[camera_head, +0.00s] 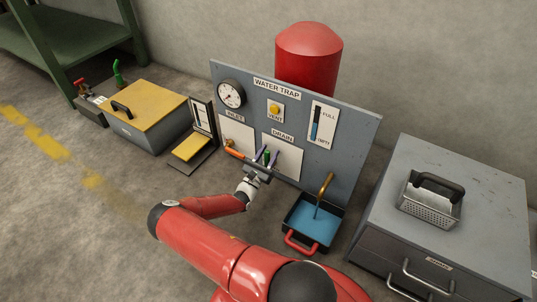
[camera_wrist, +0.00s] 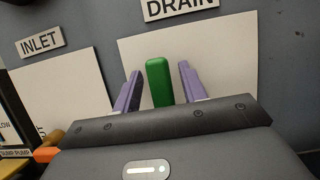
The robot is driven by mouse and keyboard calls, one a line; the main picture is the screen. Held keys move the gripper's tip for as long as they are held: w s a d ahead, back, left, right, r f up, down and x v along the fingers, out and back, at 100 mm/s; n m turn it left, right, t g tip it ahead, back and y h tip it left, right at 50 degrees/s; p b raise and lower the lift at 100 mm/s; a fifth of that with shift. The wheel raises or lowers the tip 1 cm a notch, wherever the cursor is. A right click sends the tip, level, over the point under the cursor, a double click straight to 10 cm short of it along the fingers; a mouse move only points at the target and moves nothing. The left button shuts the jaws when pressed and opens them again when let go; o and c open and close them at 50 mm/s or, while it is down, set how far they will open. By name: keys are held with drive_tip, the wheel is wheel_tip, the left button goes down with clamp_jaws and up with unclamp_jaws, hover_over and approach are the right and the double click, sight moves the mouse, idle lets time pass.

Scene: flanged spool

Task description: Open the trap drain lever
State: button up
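The green drain lever (camera_wrist: 159,82) stands upright under the DRAIN label in the wrist view. It also shows in the head view (camera_head: 267,157), on the grey water trap panel (camera_head: 345,150). My gripper (camera_wrist: 159,90) has its two purple fingers on either side of the lever, with a narrow gap showing on each side. The lever's lower end is hidden behind the gripper body. In the head view my gripper (camera_head: 266,154) is at the white drain plate. A brass spout (camera_head: 326,184) ends over a tray with blue liquid (camera_head: 313,222); a thin blue line hangs below the spout.
An orange inlet handle (camera_head: 235,153) is close left of my gripper. A yellow vent knob (camera_head: 274,109) and a level gauge (camera_head: 322,126) are above. A grey cabinet (camera_head: 490,210) with a metal basket (camera_head: 430,205) stands right. A yellow-topped box (camera_head: 150,95) stands left.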

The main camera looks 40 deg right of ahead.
drive_tip(key=v, duration=0.7)
drive_tip(key=shift+s+a+f, duration=0.2)
drive_tip(key=shift+a, duration=0.1)
idle(0.4)
drive_tip(key=shift+r+m+g+p, duration=0.3)
drive_tip(key=shift+r+m+g, duration=0.1)
drive_tip(key=shift+r, duration=0.05)
wheel_tip(320, 180, up, 24)
drive_tip(key=m+g+y+p, duration=0.5)
drive_tip(key=m+g+y, duration=0.7)
drive_tip(key=m, duration=0.6)
hover_over(266, 158)
drive_tip(key=s+a, duration=1.1)
drive_tip(key=a, duration=0.2)
drive_tip(key=s+a+r+m+t+y+p, duration=0.1)
drive_tip(key=s+a+r+t+y, duration=0.2)
drive_tip(key=r, duration=0.5)
drive_tip(key=s+a+r+m+t+y+p, duration=0.1)
drive_tip(key=s+a+r+t+y+p, duration=0.1)
drive_tip(key=s+a+r, duration=0.4)
drive_tip(key=s+a+r+m+t+y+p, duration=0.2)
drive_tip(key=s+a+r+t+y, duration=0.1)
drive_tip(key=r, duration=0.8)
drive_tip(key=s+a+t, duration=0.1)
drive_tip(key=s+a, duration=0.1)
drive_tip(key=s, duration=0.1)
drive_tip(key=shift+s+t+y, duration=0.25)
drive_tip(key=shift+t+y, duration=0.05)
